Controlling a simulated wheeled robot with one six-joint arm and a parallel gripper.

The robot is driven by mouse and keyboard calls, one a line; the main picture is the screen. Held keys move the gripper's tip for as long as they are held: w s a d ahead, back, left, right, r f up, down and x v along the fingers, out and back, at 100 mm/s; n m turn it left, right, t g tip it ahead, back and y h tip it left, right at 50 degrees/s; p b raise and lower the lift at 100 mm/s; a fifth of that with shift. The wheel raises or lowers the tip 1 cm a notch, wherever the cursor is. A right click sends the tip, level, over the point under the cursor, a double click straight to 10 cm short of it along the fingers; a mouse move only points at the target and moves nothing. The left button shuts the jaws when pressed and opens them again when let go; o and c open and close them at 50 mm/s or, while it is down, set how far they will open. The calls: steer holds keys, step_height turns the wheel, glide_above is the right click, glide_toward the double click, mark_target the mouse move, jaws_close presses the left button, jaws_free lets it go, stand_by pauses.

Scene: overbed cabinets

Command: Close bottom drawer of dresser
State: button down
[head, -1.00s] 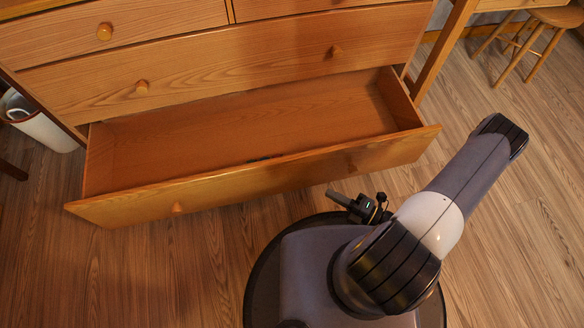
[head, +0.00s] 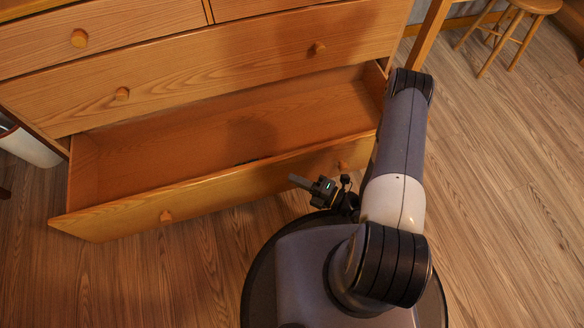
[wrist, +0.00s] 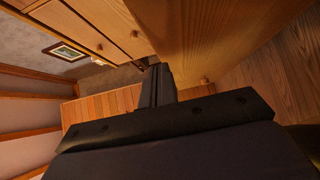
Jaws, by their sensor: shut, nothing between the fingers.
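The wooden dresser's bottom drawer (head: 215,195) is pulled well out in the head view, its empty-looking inside showing. Its front has two round knobs; the left knob (head: 166,216) is clear and the right knob (head: 342,166) is beside my arm. My gripper (head: 300,182) is shut and empty, in front of the drawer front, between the knobs in the picture. I cannot tell whether it touches the front. In the wrist view my shut fingers (wrist: 158,84) point toward wooden panels. My arm hides the drawer's right front corner.
The closed drawer (head: 200,80) above has two knobs. A wooden stool (head: 515,25) stands far right, and a white bin (head: 30,148) is at the left edge. The wooden floor (head: 490,210) to the right is clear.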

mark_target(279, 163)
steer(key=shift+w+a+b, duration=0.2)
steer(key=shift+w, duration=0.5)
steer(key=shift+w+a+b, duration=0.2)
steer(key=shift+w+a, duration=0.05)
steer(key=shift+w, duration=0.45)
steer(key=shift+w+a+b, duration=0.2)
steer(key=shift+w, duration=0.5)
